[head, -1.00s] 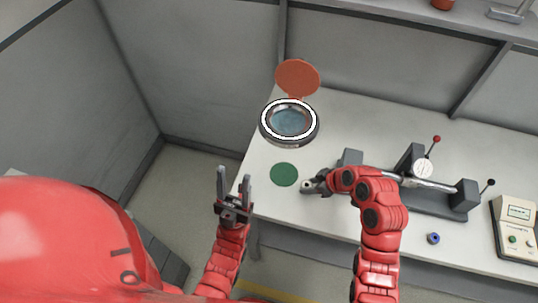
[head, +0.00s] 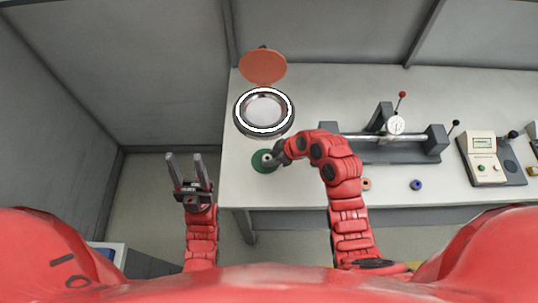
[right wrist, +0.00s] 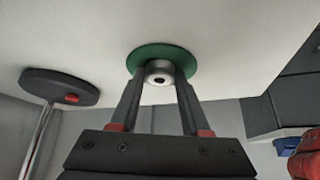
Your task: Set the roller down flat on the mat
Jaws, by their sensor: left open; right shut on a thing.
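The green round mat (head: 259,166) lies on the white bench top near its left end, partly covered by my right gripper. My right gripper (head: 272,159) is at the mat and shut on the roller. In the right wrist view the roller (right wrist: 159,74) is a small pale metal cylinder with a dark hole in its end, between the fingertips. It overlaps the green mat (right wrist: 180,54) there; whether it touches the mat I cannot tell. My left gripper (head: 188,172) is open and empty, left of the bench edge.
A ring magnifier (head: 263,129) with an orange cover (head: 263,67) stands behind the mat. A grey fixture with a dial gauge (head: 396,125) is to the right. An orange ring (head: 366,184) and a blue ring (head: 416,185) lie near the front edge. A beige meter (head: 482,157) stands further right.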

